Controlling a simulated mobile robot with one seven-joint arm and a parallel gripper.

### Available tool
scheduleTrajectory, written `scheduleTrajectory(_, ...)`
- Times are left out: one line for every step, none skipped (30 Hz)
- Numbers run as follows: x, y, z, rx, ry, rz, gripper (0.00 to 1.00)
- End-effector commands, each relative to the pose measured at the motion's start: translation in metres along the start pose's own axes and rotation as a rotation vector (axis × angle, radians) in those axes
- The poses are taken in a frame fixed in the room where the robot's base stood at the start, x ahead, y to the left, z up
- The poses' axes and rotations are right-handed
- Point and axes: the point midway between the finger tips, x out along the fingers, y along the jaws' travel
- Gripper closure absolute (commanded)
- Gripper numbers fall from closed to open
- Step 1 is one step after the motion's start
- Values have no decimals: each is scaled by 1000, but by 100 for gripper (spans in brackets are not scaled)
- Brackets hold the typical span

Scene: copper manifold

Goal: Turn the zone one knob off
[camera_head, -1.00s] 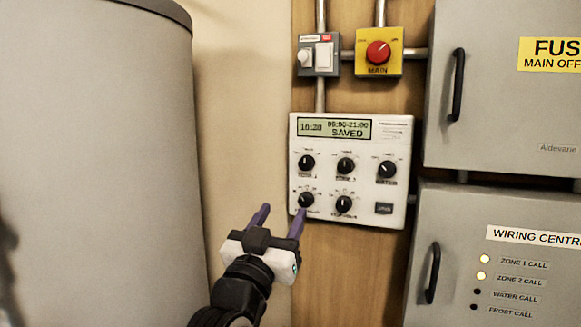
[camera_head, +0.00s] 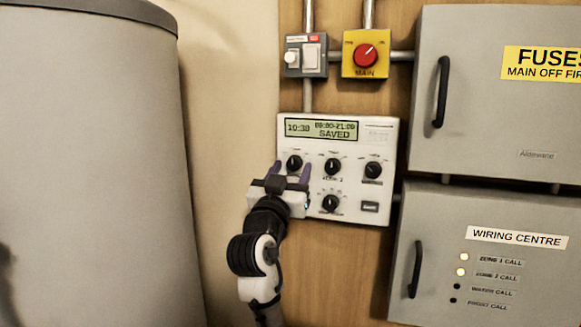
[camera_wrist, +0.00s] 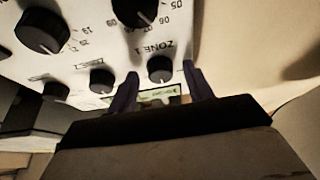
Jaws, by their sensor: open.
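The zone one knob (camera_head: 294,161) is a black dial at the upper left of the white programmer (camera_head: 362,212). In the wrist view, this knob (camera_wrist: 160,69) shows beside the printed words ZONE 1. My gripper (camera_head: 292,169) is open, with its purple fingers pointing up at the panel, one on each side of the knob. In the wrist view, my gripper (camera_wrist: 160,72) has the knob between its fingertips, with a gap visible on both sides. Contact with the panel cannot be told. The knob's exact setting is too small to read.
Other black knobs (camera_head: 333,167) (camera_head: 373,170) sit to the right, and another (camera_head: 330,203) below. A red MAIN switch (camera_head: 365,56) is above. The wiring centre (camera_head: 440,215) has its zone 1 and zone 2 lamps lit. A grey cylinder (camera_head: 90,160) stands left.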

Motion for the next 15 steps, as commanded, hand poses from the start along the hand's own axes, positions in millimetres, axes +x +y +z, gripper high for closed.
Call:
scheduleTrajectory(2, 0, 0, 0, 0, 0, 49)
scheduleTrajectory(2, 0, 0, 0, 0, 0, 49)
scheduleTrajectory(2, 0, 0, 0, 1, 0, 49)
scheduleTrajectory(2, 0, 0, 0, 1, 0, 49)
scheduleTrajectory(2, 0, 0, 0, 1, 0, 49)
scheduleTrajectory(2, 0, 0, 0, 1, 0, 49)
scheduleTrajectory(2, 0, 0, 0, 1, 0, 49)
scheduleTrajectory(2, 0, 0, 0, 1, 0, 49)
scheduleTrajectory(2, 0, 0, 0, 1, 0, 51)
scheduleTrajectory(2, 0, 0, 0, 1, 0, 55)
scheduleTrajectory(2, 0, 0, 0, 1, 0, 59)
scheduleTrajectory(2, 0, 0, 0, 1, 0, 65)
scheduleTrajectory(2, 0, 0, 0, 1, 0, 68)
scheduleTrajectory(2, 0, 0, 0, 1, 0, 72)
scheduleTrajectory(2, 0, 0, 0, 1, 0, 78)
